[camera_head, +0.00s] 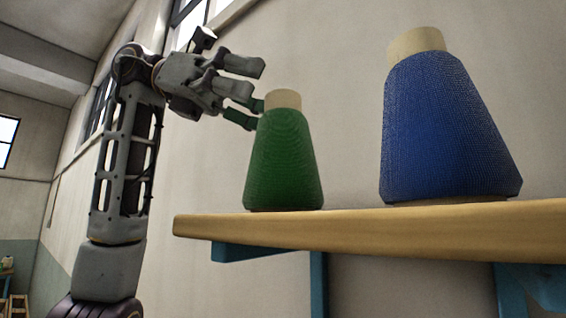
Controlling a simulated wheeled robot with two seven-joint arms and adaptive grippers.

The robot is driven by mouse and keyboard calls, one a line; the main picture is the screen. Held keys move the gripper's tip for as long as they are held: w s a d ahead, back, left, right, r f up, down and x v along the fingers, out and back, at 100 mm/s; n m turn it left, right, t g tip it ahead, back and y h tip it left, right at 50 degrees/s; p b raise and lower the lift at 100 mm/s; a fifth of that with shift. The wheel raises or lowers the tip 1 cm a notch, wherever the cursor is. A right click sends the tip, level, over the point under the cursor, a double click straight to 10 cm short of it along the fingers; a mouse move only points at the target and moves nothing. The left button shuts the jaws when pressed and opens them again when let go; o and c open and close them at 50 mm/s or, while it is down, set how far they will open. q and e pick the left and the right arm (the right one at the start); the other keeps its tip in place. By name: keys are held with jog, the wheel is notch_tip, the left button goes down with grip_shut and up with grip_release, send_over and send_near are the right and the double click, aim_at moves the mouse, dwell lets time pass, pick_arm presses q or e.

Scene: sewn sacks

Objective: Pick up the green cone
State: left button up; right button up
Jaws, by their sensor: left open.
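The green cone (283,160) is a spool of green thread with a pale top, standing upright near the left end of a wooden shelf (380,230). My left gripper (256,92) comes in from the left at the height of the cone's top. It is open and empty. Its fingers point right, with the lower fingertips close beside the cone's upper left side; I cannot tell whether they touch it. My right gripper is not in view.
A larger-looking blue cone (445,130) stands upright on the same shelf to the right, with a gap between it and the green cone. Blue brackets (318,285) support the shelf. A plain wall is behind.

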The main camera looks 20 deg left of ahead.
aim_at(283, 108)
pick_arm(q)
jog(key=shift+p+x, duration=0.3)
jog(key=shift+x, duration=1.7)
jog(key=shift+s+a+f, duration=0.1)
jog(key=shift+f, duration=0.05)
jog(key=c, duration=1.5)
jog(key=shift+c, duration=0.2)
